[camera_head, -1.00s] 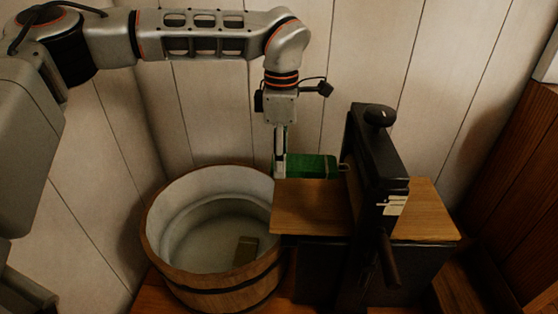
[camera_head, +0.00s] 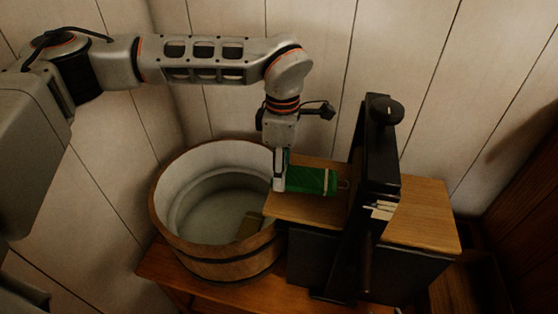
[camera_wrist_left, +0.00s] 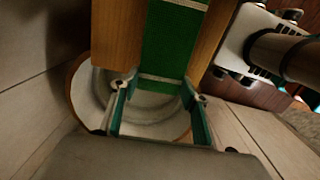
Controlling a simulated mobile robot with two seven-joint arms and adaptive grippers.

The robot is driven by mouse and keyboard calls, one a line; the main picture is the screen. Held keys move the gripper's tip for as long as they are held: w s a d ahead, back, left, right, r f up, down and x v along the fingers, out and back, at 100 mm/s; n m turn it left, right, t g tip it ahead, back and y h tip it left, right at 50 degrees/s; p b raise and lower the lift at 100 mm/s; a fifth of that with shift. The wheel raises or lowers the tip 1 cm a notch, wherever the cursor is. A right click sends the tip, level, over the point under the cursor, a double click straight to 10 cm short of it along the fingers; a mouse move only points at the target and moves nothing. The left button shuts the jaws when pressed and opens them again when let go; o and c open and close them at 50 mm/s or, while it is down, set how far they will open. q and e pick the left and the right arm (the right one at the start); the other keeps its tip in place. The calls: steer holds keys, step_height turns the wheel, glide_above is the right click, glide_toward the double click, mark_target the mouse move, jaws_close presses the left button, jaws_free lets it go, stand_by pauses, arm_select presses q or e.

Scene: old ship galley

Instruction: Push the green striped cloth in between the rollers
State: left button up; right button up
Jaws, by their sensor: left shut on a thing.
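The green striped cloth (camera_head: 311,180) is a flat green piece with pale stripes, above the left part of the wooden board in the head view. My left gripper (camera_head: 279,182) is shut on its left end and points down. In the left wrist view the cloth (camera_wrist_left: 168,55) runs away from between the fingers (camera_wrist_left: 155,108). The cloth's right end is close to the dark upright wringer frame (camera_head: 374,150); I cannot tell whether it touches. My right gripper is not in view.
The wooden board (camera_head: 420,215) extends on both sides of the wringer frame. A dark knob (camera_head: 387,109) tops the frame. A plank wall (camera_head: 430,100) is close behind.

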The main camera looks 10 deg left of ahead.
mark_target(290, 175)
arm_select(q)
steer(key=shift+s+d+f, duration=0.1)
steer(key=shift+f, duration=0.1)
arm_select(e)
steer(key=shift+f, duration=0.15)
arm_select(q)
steer(key=shift+f+b, duration=0.45)
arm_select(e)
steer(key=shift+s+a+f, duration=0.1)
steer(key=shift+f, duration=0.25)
arm_select(q)
steer(key=shift+d+f+b, duration=0.35)
steer(key=shift+f+b, duration=0.05)
steer(key=shift+f, duration=0.25)
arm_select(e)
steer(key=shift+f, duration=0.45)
arm_select(q)
steer(key=shift+f, duration=0.1)
steer(key=shift+d, duration=0.55)
